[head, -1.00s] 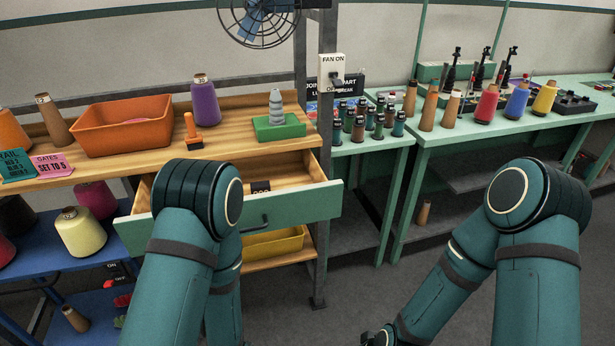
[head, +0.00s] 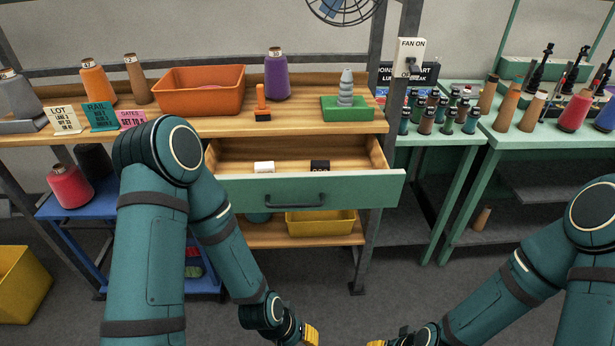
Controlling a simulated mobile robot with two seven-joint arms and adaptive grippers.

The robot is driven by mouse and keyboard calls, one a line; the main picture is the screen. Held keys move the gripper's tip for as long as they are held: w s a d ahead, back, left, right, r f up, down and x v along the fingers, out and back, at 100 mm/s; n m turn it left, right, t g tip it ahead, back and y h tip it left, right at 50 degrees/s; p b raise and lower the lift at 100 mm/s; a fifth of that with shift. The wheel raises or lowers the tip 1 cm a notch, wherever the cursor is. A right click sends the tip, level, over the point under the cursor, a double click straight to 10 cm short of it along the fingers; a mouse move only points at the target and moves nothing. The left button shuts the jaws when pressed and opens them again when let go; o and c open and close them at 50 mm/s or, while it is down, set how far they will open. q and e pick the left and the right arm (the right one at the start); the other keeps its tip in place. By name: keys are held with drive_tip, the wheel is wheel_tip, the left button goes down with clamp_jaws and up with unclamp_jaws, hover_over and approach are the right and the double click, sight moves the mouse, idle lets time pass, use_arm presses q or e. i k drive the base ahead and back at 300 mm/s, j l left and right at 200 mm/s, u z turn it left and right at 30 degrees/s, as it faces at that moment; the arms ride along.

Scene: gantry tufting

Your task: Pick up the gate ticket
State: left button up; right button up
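The gate ticket (head: 130,118) is a pink card reading "GATES SET TO 5". It stands on the left part of the wooden bench top, at the right end of a row of cards, and my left arm covers part of its lower edge. My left gripper (head: 309,336) is at the bottom edge of the head view, low in front of the bench and far from the ticket. My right gripper (head: 376,343) is at the bottom edge too, mostly cut off. I cannot tell whether either is open or shut.
A teal rail card (head: 100,116) and a cream lot card (head: 63,120) stand left of the ticket. An orange bin (head: 201,92) and thread cones stand behind. An open drawer (head: 310,189) juts out below the bench top, holding a white and a black block.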

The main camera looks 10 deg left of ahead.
sight(128, 119)
drive_tip(key=u, duration=1.5)
drive_tip(key=i+j+z, duration=0.1)
drive_tip(key=z, duration=0.75)
drive_tip(key=i+j+z, duration=0.1)
drive_tip(key=j+z, duration=1)
drive_tip(key=j, duration=0.65)
drive_tip(key=k, duration=0.05)
